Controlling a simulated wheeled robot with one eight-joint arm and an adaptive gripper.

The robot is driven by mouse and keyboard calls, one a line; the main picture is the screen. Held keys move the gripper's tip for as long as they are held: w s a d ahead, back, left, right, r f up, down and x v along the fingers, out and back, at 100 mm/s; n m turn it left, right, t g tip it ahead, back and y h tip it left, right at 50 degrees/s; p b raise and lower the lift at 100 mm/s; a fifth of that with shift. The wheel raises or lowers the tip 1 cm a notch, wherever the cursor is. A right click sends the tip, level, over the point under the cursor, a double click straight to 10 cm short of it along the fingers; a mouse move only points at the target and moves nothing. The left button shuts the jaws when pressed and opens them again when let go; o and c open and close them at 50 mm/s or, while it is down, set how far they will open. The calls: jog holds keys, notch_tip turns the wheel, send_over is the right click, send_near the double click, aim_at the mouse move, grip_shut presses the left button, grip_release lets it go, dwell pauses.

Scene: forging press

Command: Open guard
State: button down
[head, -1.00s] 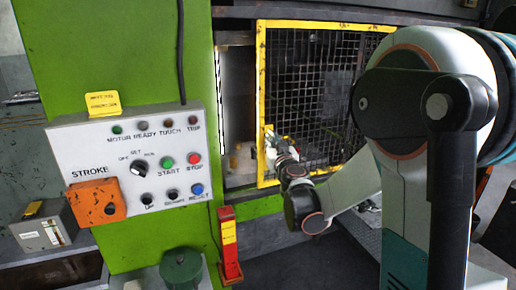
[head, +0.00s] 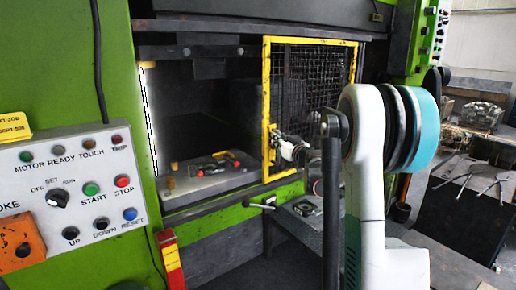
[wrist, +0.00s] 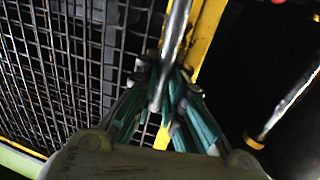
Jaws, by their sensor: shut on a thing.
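The guard (head: 267,80) is a yellow-framed panel of dark wire mesh on the press front. It covers the right part of the press opening, and the left part is uncovered. My gripper (head: 277,138) is at the guard's left upright. In the wrist view my gripper (wrist: 165,85) is shut on a grey bar-like handle (wrist: 178,30) beside the yellow upright (wrist: 205,40).
The press bed (head: 205,183) with small red and metal parts shows through the opening. A control panel (head: 70,190) is at left, with a red post (head: 171,262) below it. A lever (head: 258,206) sticks out under the bed. A table with tongs (head: 465,180) stands at right.

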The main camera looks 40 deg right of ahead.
jog(key=d, duration=0.8)
jog(key=shift+d+r, duration=0.2)
jog(key=shift+d, duration=0.1)
jog(key=c, duration=1.7)
grip_release()
jog(key=shift+a, duration=0.1)
jog(key=shift+s, duration=0.25)
jog(key=s, duration=0.3)
jog(key=s+a, duration=0.1)
jog(key=s, duration=0.3)
jog(key=s+a, duration=0.1)
jog(key=s, duration=0.3)
jog(key=shift+s+a+f, duration=0.1)
jog(key=shift+s+f, duration=0.05)
jog(key=shift+s, duration=0.05)
